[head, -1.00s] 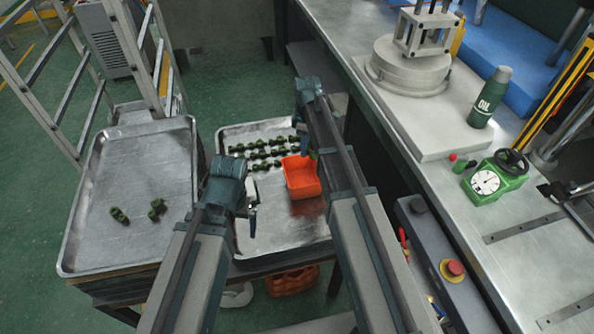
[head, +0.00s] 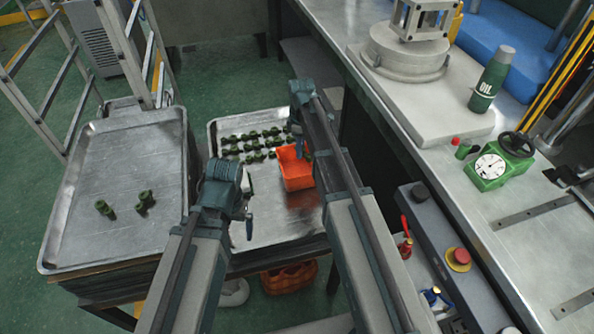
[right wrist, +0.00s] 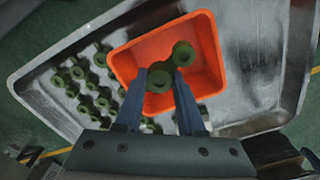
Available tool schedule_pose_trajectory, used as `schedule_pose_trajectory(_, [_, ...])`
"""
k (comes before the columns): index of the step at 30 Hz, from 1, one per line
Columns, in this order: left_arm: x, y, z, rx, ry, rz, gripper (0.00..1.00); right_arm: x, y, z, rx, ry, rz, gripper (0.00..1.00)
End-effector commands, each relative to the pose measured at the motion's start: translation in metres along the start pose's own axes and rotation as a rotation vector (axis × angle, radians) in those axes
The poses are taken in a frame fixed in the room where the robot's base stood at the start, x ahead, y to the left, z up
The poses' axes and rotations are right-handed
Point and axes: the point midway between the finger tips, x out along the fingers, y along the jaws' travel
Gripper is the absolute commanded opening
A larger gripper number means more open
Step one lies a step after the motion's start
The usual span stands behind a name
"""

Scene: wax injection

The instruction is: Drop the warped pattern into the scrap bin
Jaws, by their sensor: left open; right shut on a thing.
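The scrap bin is an orange open box (head: 297,174) on the right-hand metal tray. It also shows under my right gripper in the right wrist view (right wrist: 207,45). My right gripper (right wrist: 166,76) is shut on a green pattern (right wrist: 183,54) with round, hollow ends, held over the bin's opening. Whether the pattern is warped cannot be told. In the head view my right gripper (head: 299,145) is at the bin's far side, and its arm hides the held pattern. My left gripper (head: 248,222) is open and empty, low over the near left part of that tray.
Several green patterns (head: 255,143) stand in rows on the right-hand tray (head: 265,228), beside the bin. Two more (head: 145,203) lie on the left-hand tray (head: 120,165). A workbench (head: 425,135) with an oil bottle (head: 491,80) and green gauge (head: 490,168) is at right.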

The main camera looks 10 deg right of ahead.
Motion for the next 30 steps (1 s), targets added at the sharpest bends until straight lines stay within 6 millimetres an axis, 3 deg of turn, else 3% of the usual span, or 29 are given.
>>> schedule_pose_trajectory(2, [-0.001,0.000,0.000,0.000,0.000,0.000,1.00,-0.001,0.000,0.000,0.000,0.000,0.000,0.00])
schedule_pose_trajectory(3, [-0.001,0.000,0.000,0.000,0.000,0.000,1.00,-0.001,0.000,0.000,0.000,0.000,0.000,0.41])
schedule_pose_trajectory(9, [-0.001,0.000,0.000,0.000,0.000,0.000,1.00,-0.001,0.000,0.000,0.000,0.000,0.000,0.73])
schedule_pose_trajectory(20, [-0.003,0.000,0.000,0.000,0.000,0.000,1.00,-0.003,0.000,0.000,0.000,0.000,0.000,0.73])
schedule_pose_trajectory(30, [-0.031,-0.003,0.002,0.000,0.000,0.000,1.00,-0.032,0.000,0.000,0.000,0.000,0.000,0.73])
